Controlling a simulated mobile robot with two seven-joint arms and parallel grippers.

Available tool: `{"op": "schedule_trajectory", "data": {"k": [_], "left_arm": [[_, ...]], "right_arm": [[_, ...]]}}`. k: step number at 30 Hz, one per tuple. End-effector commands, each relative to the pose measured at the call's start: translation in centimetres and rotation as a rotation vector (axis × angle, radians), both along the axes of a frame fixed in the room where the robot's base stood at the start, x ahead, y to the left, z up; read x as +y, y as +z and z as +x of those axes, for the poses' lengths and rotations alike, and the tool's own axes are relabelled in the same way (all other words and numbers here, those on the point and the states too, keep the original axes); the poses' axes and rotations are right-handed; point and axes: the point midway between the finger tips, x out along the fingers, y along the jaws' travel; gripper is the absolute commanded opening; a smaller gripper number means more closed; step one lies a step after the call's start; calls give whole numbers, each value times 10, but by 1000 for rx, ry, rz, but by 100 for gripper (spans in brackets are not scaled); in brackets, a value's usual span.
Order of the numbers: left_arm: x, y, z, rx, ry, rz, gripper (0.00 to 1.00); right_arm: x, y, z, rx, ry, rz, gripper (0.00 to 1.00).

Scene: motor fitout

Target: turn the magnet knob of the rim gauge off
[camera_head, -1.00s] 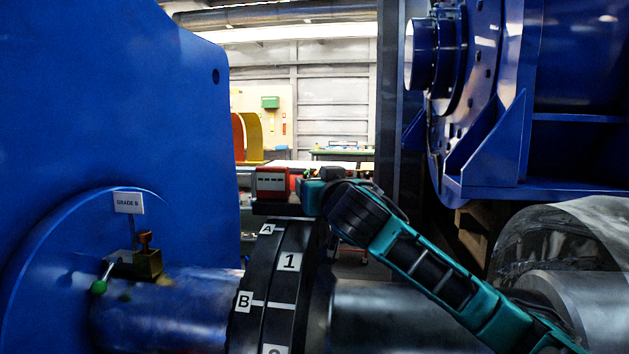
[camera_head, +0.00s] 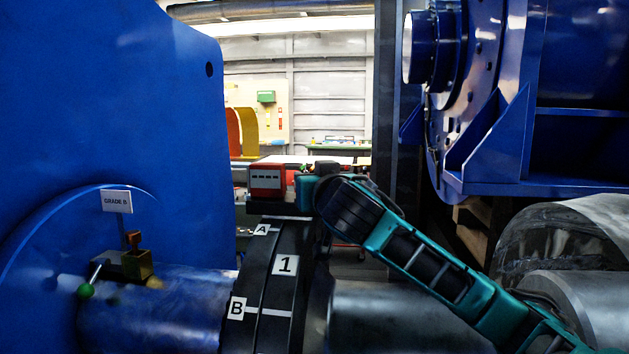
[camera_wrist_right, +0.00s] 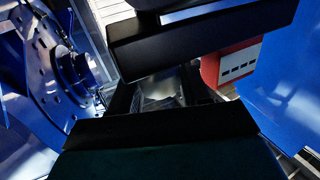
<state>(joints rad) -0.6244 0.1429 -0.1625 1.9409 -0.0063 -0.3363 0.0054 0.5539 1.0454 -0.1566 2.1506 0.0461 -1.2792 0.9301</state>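The rim gauge appears to be the red box with a pale label strip (camera_head: 267,180), on a dark base on top of the black coupling ring marked A, B and 1 (camera_head: 285,265). My right gripper (camera_head: 301,190) is just right of the box, at the end of the teal arm. In the right wrist view, its two black fingers (camera_wrist_right: 170,85) stand apart with dark and greyish parts showing between them. The red box (camera_wrist_right: 235,66) lies to the right of that gap. I cannot make out the magnet knob. My left gripper is not in view.
A small brass block (camera_head: 138,264) with a green-tipped lever (camera_head: 86,291) sits on the shaft by a GRADE B sign (camera_head: 117,201). A large blue housing (camera_head: 110,110) fills the left. Blue machinery (camera_head: 490,130) stands at the right.

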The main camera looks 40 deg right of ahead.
Motion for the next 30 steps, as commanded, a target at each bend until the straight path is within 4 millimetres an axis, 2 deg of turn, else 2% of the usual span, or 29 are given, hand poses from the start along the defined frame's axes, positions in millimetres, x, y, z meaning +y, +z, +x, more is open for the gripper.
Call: {"op": "schedule_trajectory", "data": {"k": [1, 9, 16, 21, 30], "left_arm": [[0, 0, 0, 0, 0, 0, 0], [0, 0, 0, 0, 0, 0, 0], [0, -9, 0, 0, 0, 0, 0], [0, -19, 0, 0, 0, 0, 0], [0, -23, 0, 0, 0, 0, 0]], "right_arm": [[0, 0, 0, 0, -1, 0, 41], [0, 0, 0, 0, -1, 0, 16], [-1, -4, 0, 4, 54, 2, 15], [-1, -5, 0, 5, 181, 2, 15], [0, -2, 1, 8, 375, -1, 15]]}}
